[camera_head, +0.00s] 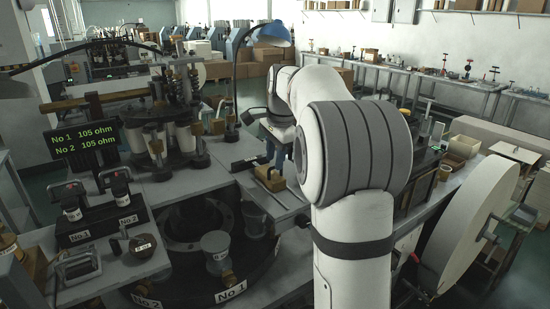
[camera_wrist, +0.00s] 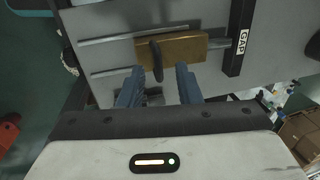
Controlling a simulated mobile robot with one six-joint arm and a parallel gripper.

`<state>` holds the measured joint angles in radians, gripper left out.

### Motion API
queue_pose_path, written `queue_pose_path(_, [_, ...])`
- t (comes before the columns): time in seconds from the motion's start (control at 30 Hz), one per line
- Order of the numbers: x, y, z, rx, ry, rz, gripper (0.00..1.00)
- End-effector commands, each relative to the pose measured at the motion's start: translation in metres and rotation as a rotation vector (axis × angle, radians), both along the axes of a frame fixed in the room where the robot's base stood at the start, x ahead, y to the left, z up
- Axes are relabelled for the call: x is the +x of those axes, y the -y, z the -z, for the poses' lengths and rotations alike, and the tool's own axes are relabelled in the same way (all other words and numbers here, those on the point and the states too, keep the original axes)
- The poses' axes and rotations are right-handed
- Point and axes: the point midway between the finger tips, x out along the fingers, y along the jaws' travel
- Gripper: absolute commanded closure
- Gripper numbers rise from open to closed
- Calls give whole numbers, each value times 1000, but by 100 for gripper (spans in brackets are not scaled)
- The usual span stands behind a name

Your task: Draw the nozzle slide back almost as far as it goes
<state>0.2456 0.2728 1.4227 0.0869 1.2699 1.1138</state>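The nozzle slide is a brass block (camera_wrist: 185,48) on two thin metal rails in the wrist view. A dark upright handle (camera_wrist: 155,60) stands on its near face, left of the block's middle. A short metal tip sticks out from its right end towards a dark bar labelled GAP (camera_wrist: 243,40). My gripper (camera_wrist: 159,70) is open, with its two blue-grey fingers apart. The handle is in line with the gap between the fingertips; I cannot tell whether they reach around it. The brass block also shows in the head view (camera_head: 270,178).
A display (camera_head: 82,141) reads 105 ohm for No 1 and No 2. Two labelled devices (camera_head: 95,210) stand at the left. A round dark table with labelled stations (camera_head: 232,291) lies in front. A large pale reel (camera_head: 470,225) stands at the right.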

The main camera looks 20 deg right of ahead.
Motion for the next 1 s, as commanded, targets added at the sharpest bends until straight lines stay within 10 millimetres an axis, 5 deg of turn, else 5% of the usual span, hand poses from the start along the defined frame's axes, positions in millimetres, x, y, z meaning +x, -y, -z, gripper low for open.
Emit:
queue_pose_path(0.43, [2,2,13,0,1,3,70])
queue_pose_path(0.8, [2,2,13,0,1,4,100])
queue_pose_path(1.0, [2,2,13,0,1,4,100])
